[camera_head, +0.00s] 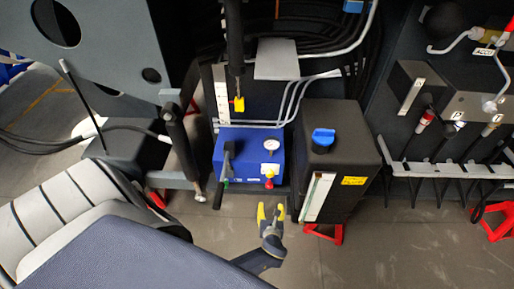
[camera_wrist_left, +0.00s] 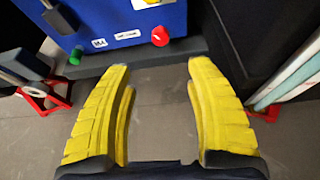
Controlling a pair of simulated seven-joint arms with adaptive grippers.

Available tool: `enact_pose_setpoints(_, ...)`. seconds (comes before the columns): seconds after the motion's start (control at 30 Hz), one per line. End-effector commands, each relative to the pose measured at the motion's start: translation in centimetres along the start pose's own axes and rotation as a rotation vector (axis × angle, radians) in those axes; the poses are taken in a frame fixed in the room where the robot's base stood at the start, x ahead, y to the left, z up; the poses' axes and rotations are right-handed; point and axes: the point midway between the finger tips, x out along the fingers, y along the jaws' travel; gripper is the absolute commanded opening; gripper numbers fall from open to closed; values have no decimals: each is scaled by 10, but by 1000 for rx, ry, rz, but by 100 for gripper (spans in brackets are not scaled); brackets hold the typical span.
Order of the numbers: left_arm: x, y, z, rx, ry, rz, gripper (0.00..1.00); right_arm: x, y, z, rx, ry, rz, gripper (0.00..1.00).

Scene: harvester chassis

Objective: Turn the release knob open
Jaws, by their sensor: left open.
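A blue pump box (camera_head: 236,150) stands on the chassis in the middle of the head view. A small red knob (camera_head: 269,184) sits low on its front right; I take it for the release knob. It also shows in the left wrist view (camera_wrist_left: 160,36), beyond my fingers. How far it is turned cannot be told. My left gripper (camera_head: 270,212) is open, with yellow fingers spread and nothing between them. It is just below and in front of the knob, apart from it. In the left wrist view the fingers (camera_wrist_left: 158,82) point towards the box.
A black lever (camera_head: 227,160) and a white gauge (camera_head: 271,144) are on the box. A black tank (camera_head: 345,160) with a blue cap (camera_head: 323,137) stands close on the right.

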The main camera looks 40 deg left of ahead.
Motion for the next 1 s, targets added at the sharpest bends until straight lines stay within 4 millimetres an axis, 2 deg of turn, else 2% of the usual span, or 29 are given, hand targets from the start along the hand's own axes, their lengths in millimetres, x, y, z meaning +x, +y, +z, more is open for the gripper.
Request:
enact_pose_setpoints(0.17, 2, 1, 1, 78, -2, 4, 56, -2, -5, 17, -1, -19, -5, 0)
enact_pose_setpoints(0.3, 13, 1, 1, 89, -3, 4, 56, -3, -8, 27, -2, -31, -9, 0)
enact_pose_setpoints(0.7, 78, 1, 1, 87, -2, 4, 56, -1, -3, 10, -2, -11, -3, 0)
enact_pose_setpoints(1.0, 119, 2, 2, 87, -3, 5, 56, -1, -3, 12, -2, -13, -4, 0)
